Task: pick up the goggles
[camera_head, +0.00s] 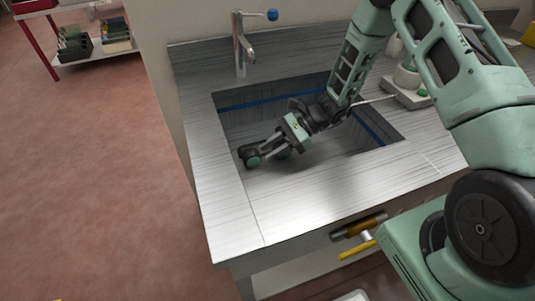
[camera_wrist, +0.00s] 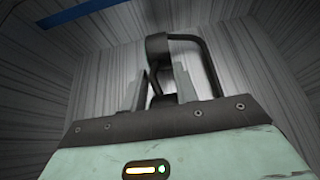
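The goggles (camera_head: 247,155) appear as a dark, rounded frame with a greenish part, low in the sink near its front left corner. In the wrist view the goggles (camera_wrist: 156,46) show as a dark loop beyond and between my fingertips, with a thin dark strip running down in the gap. My gripper (camera_head: 267,148) reaches down into the sink from the right, its tips at the goggles. In the wrist view my gripper (camera_wrist: 160,80) has two grey fingers a short gap apart. I cannot tell whether they press on the frame.
The steel sink basin (camera_head: 335,158) has walls close around my gripper, with a blue line along them. A faucet (camera_head: 240,48) stands behind it. The counter (camera_head: 305,200) in front is bare. A white device (camera_head: 405,90) sits at the right, and a drawer handle (camera_head: 358,226) juts out below.

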